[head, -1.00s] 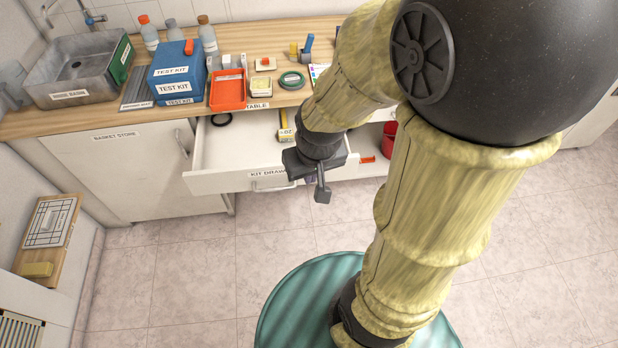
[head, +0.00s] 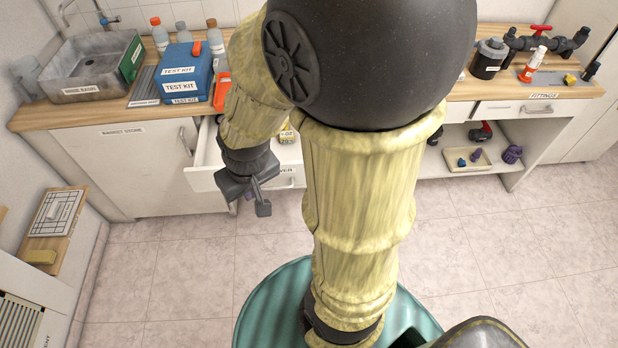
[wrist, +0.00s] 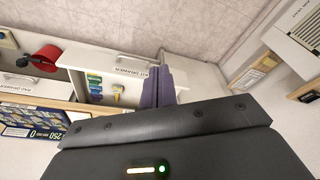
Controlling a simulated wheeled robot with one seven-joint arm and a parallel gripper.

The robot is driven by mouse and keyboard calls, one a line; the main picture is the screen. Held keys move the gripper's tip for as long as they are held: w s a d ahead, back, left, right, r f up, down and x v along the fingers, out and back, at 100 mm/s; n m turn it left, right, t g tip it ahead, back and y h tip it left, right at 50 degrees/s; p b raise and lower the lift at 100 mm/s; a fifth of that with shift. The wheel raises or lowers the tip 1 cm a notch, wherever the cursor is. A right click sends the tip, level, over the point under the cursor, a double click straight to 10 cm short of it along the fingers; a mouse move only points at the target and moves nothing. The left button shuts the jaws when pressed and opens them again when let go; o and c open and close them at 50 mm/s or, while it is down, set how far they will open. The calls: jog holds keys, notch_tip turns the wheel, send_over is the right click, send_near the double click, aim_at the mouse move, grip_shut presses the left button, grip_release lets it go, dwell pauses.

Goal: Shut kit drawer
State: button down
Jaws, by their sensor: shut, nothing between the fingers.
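The kit drawer (head: 203,179) stands open below the worktop in the head view, its middle hidden by my arm. In the wrist view its labelled front (wrist: 105,58) and handle show, with small coloured items inside. My gripper (head: 262,207) is shut and empty.
The basket store cupboard (head: 115,170) is left of the drawer. A low shelf with a tray (head: 468,163) is to the right. The tiled floor in front is clear.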

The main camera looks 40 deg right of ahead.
jog(key=w+d+f+n+t+h+b, duration=0.1)
jog(key=w+d+f+n+b, duration=0.2)
jog(key=d+f, duration=0.35)
jog(key=w+d+f+n+b, duration=0.2)
jog(key=w+d+f+b, duration=0.15)
jog(key=d+f, duration=0.35)
jog(key=s+d+f+n+t+y+b, duration=0.2)
jog(key=d+f+n+b, duration=0.3)
jog(key=d+f, duration=0.6)
jog(key=d+t+b, duration=0.1)
jog(key=d+b, duration=0.1)
jog(key=shift+s+d+f+t+b, duration=0.25)
jog(key=shift+s+t+b, duration=0.05)
jog(key=shift+t, duration=0.1)
jog(key=shift+f, duration=0.1)
jog(key=w+d+f+b, duration=0.1)
jog(key=w+f+b, duration=0.2)
jog(key=w+f, duration=0.4)
jog(key=shift+w+d+f, duration=0.15)
jog(key=shift+w+f, duration=0.25)
jog(key=shift+w, duration=0.85)
jog(key=shift+w, duration=0.1)
